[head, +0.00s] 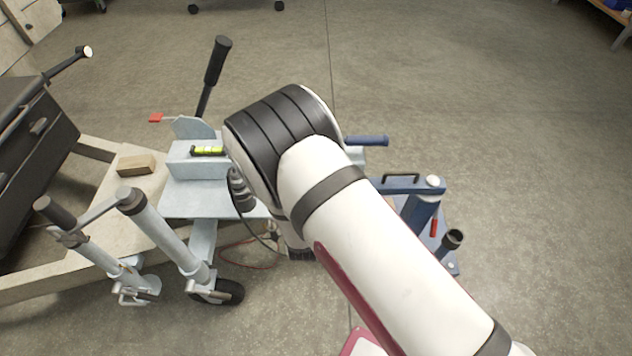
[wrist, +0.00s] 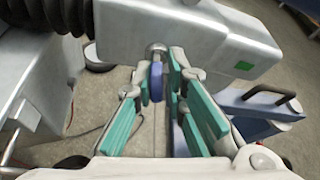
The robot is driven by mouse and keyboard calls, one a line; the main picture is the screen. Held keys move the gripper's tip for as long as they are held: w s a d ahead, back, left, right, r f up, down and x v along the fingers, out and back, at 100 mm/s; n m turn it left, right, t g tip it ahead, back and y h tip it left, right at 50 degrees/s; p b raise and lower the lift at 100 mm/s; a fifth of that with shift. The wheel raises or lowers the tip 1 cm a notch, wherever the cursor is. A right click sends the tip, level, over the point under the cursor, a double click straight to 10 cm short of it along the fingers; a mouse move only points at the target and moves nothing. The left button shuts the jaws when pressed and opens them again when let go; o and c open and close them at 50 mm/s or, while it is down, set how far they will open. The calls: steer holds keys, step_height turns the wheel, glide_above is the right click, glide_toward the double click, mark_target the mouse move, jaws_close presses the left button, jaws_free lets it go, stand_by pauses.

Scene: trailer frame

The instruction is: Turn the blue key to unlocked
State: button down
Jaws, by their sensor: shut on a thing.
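The blue key (wrist: 156,86) shows in the wrist view as a narrow blue piece, seen nearly edge-on. It sits just below a round metal lock fitting (wrist: 157,49) on the grey coupling housing (wrist: 205,32). My gripper (wrist: 158,76) has its teal-padded fingers on both sides of the key and is shut on it. I cannot tell from this angle how far the key is turned. In the head view my arm hides the key, the lock and my gripper.
In the head view, a lever with a black grip (head: 216,62) rises left of my arm. A blue handle (head: 367,140) and a blue stand (head: 420,208) are to its right. A jockey wheel (head: 217,292) stands lower left. Bare floor lies beyond on the right.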

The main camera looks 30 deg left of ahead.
steer(key=shift+s+a+m+g+y, duration=0.1)
steer(key=shift+a+m+g+y, duration=0.15)
steer(key=shift+m+g+y, duration=0.5)
steer(key=shift+m+t+b, duration=0.25)
steer(key=shift+b, duration=0.05)
steer(key=shift+a, duration=0.2)
steer(key=c, duration=1.7)
jaws_free()
steer(key=shift+s, duration=0.1)
steer(key=shift+d, duration=0.15)
steer(key=shift+d, duration=0.1)
steer(key=shift+s+d+r, duration=0.1)
steer(key=v, duration=1.1)
steer(key=shift+s+r, duration=0.1)
steer(key=shift+s, duration=0.05)
